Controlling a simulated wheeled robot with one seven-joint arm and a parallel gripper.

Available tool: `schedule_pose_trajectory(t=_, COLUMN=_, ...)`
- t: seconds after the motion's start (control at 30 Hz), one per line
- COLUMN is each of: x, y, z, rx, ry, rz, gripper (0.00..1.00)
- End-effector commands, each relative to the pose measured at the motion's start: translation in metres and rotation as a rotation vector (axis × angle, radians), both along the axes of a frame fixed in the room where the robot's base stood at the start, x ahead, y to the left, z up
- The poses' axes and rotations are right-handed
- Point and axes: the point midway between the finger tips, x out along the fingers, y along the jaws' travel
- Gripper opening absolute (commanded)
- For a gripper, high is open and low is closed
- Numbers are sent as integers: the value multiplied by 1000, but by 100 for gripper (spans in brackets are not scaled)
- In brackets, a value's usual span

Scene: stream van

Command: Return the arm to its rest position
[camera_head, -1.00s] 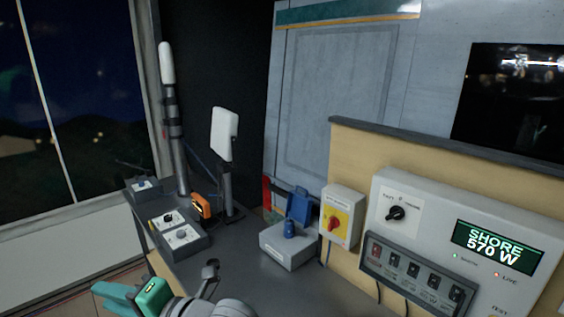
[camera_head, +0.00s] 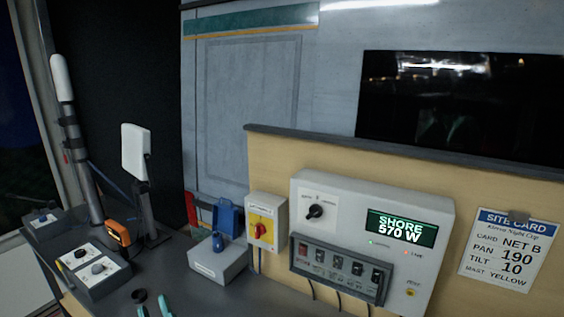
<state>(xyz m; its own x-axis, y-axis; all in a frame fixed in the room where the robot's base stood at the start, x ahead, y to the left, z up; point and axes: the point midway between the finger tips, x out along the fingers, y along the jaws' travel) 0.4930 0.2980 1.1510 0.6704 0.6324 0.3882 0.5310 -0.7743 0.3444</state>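My gripper (camera_head: 154,308) shows only as two teal fingertips at the bottom edge, left of the middle, above the dark desk (camera_head: 185,290). The tips stand apart with a gap between them, and I see nothing held there. The rest of the gripper and my arm are out of the picture. A small dark round thing (camera_head: 138,296) is just behind the left fingertip.
Behind are a control box with knobs (camera_head: 97,270), an orange device (camera_head: 118,233), a white panel on a stand (camera_head: 135,152) and a grey box with a blue plug (camera_head: 218,262). A yellow switch box (camera_head: 263,225) and power panel (camera_head: 370,210) stand right.

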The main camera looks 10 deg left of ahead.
Motion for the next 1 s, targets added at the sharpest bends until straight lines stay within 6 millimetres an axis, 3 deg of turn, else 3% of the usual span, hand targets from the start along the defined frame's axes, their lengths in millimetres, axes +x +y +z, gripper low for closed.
schedule_pose_trajectory(t=0.27, x=-3, y=-69, z=-84, rx=143, ry=242, rz=-184, gripper=25)
schedule_pose_trajectory(t=0.47, x=-26, y=-118, z=-144, rx=210, ry=384, rz=-316, gripper=25)
schedule_pose_trajectory(t=0.7, x=-74, y=-175, z=-207, rx=246, ry=517, rz=-461, gripper=25)
schedule_pose_trajectory(t=1.0, x=-157, y=-239, z=-262, rx=225, ry=641, rz=-608, gripper=25)
